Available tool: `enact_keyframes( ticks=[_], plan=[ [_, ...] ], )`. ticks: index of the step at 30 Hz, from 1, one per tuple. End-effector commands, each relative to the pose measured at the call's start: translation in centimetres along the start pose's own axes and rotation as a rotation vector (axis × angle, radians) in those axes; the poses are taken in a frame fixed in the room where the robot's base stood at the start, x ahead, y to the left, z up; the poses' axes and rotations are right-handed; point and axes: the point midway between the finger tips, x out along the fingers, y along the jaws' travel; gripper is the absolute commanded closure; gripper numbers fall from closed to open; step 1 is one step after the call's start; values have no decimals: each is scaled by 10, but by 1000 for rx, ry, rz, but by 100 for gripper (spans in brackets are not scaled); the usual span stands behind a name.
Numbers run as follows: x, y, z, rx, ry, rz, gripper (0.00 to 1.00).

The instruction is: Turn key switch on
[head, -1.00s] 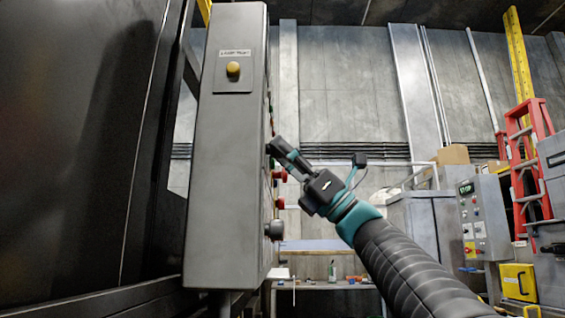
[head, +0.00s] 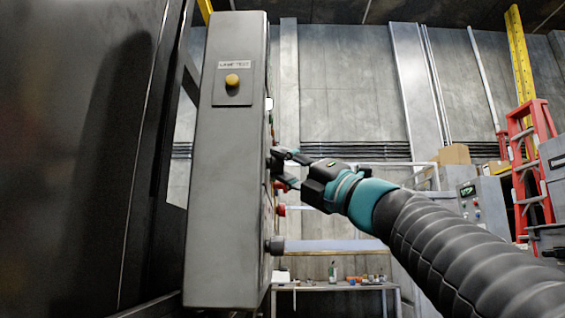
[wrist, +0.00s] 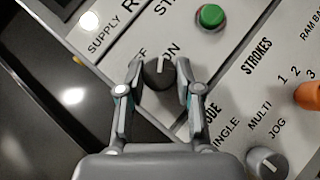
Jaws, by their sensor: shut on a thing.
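The key switch is a dark round knob (wrist: 159,74) with a white pointer line, on the panel face between the lettering "ON" and partly hidden lettering ending in "FF". The pointer line points nearly straight up in the wrist view, between the two words. My gripper (wrist: 158,80) has one finger on each side of the knob and is shut on it. In the head view my gripper (head: 281,168) reaches from the right to the side face of the grey control box (head: 226,190). The knob is mostly hidden there by the fingers.
In the wrist view a green button (wrist: 211,16) sits above right, an orange knob (wrist: 308,95) at the right and a grey mode knob (wrist: 267,163) below right. In the head view a yellow lamp-test button (head: 232,80) is on the box front.

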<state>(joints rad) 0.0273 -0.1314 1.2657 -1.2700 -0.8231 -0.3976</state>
Motion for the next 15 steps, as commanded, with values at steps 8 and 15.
enact_keyframes(
  ticks=[8, 15],
  plan=[
    [0, 2, 1, 38, -3, -37, 100],
    [0, 2, 0, 43, -3, -40, 100]
  ],
)
